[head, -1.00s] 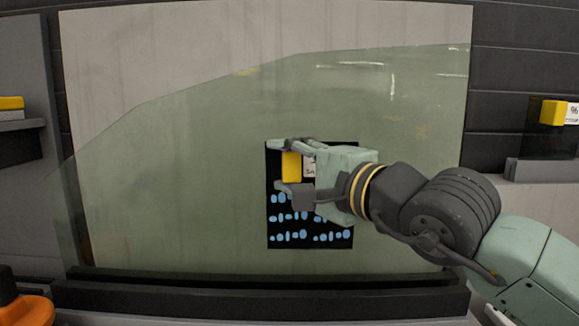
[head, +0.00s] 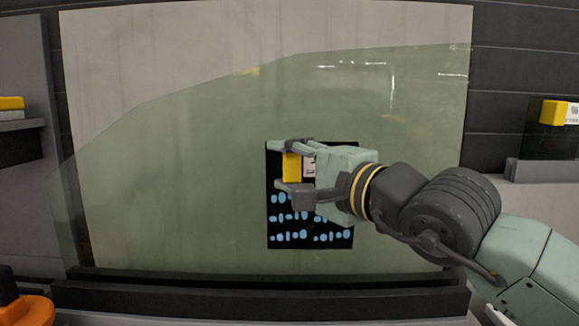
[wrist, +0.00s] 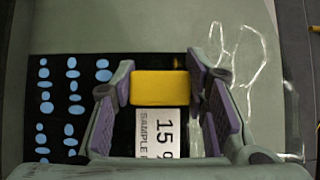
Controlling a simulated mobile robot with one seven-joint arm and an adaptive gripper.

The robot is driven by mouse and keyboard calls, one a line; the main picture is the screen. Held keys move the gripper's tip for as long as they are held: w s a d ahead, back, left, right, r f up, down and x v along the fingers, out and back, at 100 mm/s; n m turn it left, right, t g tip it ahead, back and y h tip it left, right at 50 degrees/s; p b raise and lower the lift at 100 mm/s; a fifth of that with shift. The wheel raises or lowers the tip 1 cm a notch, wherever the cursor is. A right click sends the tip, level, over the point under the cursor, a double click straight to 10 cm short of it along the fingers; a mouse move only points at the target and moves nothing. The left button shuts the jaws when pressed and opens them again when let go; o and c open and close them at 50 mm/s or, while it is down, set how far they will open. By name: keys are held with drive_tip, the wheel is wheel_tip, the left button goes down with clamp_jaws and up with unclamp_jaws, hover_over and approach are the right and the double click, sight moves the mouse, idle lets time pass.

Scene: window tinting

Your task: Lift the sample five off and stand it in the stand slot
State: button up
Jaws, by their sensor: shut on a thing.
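The sample (head: 311,238) is a dark panel with blue oval marks, flat against the greenish window glass (head: 190,165). It has a yellow grip block (head: 292,168) and a white label. In the wrist view the label (wrist: 159,132) reads "15" and "SAMPLE", the rest cut off, and the yellow block (wrist: 158,88) lies between the fingers. My gripper (head: 288,166) is shut on this block, one finger above and one below it in the head view. The gripper hides part of the panel. A grey stand (head: 540,172) is at the right; its slots cannot be made out.
Another dark sample with a yellow block (head: 553,112) and a label reading "96" stands upright at the right stand. A yellow-and-white item (head: 11,104) sits on the left shelf. An orange object (head: 25,311) is at the lower left. A dark rail (head: 250,297) runs below the glass.

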drive_tip(key=s+r+b, duration=0.1)
drive_tip(key=s+b, duration=0.1)
drive_tip(key=s, duration=0.7)
idle(1.5)
